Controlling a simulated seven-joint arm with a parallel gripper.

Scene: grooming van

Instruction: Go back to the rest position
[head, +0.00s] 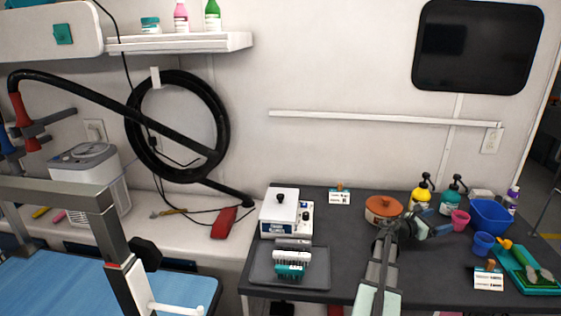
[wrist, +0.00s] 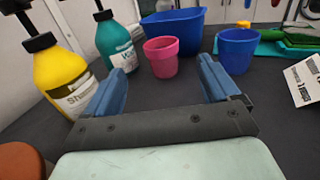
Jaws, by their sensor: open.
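My gripper (head: 438,222) is over the right part of the dark counter (head: 340,248), pointing right. In the wrist view my gripper (wrist: 164,82) shows two blue fingers spread wide apart with nothing between them. A pink cup (wrist: 161,58) stands beyond the gap, and it also shows in the head view (head: 460,220). A blue cup (wrist: 237,50) stands beyond the right finger. A yellow pump bottle (wrist: 62,75) is left of the left finger, and a teal pump bottle (wrist: 117,42) is behind that finger.
A blue basin (head: 491,215) is behind the cups. An orange lidded pot (head: 383,209) is close to my arm's left. A green tray (head: 527,272) and a label card (head: 488,279) are at right. A white box device (head: 279,212) and a grey tray (head: 262,279) are at left.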

